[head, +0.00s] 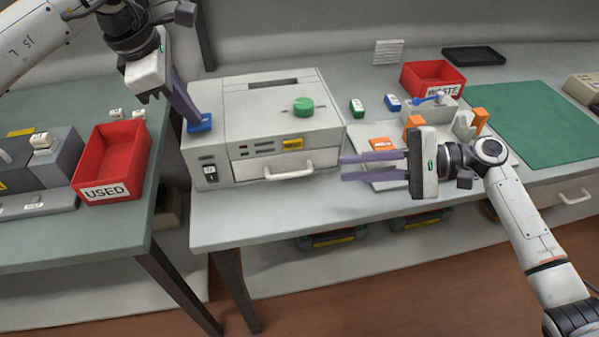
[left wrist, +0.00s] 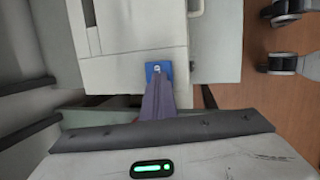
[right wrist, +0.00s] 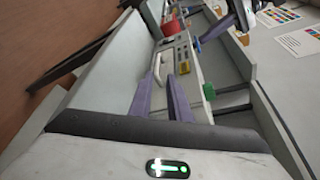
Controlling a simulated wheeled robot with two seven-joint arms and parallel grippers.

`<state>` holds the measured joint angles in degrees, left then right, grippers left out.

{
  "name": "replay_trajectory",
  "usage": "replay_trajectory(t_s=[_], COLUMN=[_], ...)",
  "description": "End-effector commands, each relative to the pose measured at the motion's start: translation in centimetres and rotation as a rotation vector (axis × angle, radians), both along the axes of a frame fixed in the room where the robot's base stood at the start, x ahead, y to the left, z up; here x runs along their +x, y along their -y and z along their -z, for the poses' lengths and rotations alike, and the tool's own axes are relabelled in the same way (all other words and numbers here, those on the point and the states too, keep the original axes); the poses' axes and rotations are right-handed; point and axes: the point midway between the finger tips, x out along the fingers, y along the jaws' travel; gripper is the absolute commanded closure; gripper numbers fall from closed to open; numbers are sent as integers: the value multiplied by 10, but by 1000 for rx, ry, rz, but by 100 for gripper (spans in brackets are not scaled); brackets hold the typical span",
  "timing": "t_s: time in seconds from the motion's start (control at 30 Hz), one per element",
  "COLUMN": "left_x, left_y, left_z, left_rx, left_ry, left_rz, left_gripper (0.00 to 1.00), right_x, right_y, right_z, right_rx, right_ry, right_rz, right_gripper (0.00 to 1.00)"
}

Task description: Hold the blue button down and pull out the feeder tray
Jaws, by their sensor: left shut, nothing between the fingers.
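The blue button (head: 201,122) is on the left part of the grey machine's top; it also shows in the left wrist view (left wrist: 153,69). My left gripper (head: 194,114) is shut and empty, pointing down with its tips at the button, seemingly touching it; how far the button is pressed I cannot tell. The feeder tray (head: 260,166) is in the machine's lower front and looks closed, with a pale bar handle (head: 289,171). My right gripper (head: 343,169) is open and empty, right of the handle and apart from it. In the right wrist view the handle (right wrist: 157,66) lies beyond the finger tips.
The machine has a green knob (head: 303,106) and a yellow label (head: 293,142). An orange cartridge (head: 383,144) lies near my right gripper. Red bins stand left (head: 110,185) and back right (head: 408,82). The bench strip before the machine (head: 260,213) is clear.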

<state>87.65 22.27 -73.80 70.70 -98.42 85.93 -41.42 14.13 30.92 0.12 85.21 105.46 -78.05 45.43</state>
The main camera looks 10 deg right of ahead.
Motion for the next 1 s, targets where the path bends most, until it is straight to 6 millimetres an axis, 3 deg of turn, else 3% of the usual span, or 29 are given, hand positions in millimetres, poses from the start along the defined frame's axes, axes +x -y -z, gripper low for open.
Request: replay_trajectory(t_s=[0.17,0.63,1.0], left_x=[-1,-1,-1], left_y=[0,0,0], left_z=[3,3,3], left_rx=[3,3,3], left_ry=[-5,-5,-5], left_rz=[0,0,0], left_gripper=[100,100,100], right_x=[3,29,35], right_y=[-8,-89,-106], right_z=[10,28,33], right_rx=[-1,-2,-5], right_ry=[-12,-10,-11], right_rz=[12,11,11], right_gripper=[83,83,83])
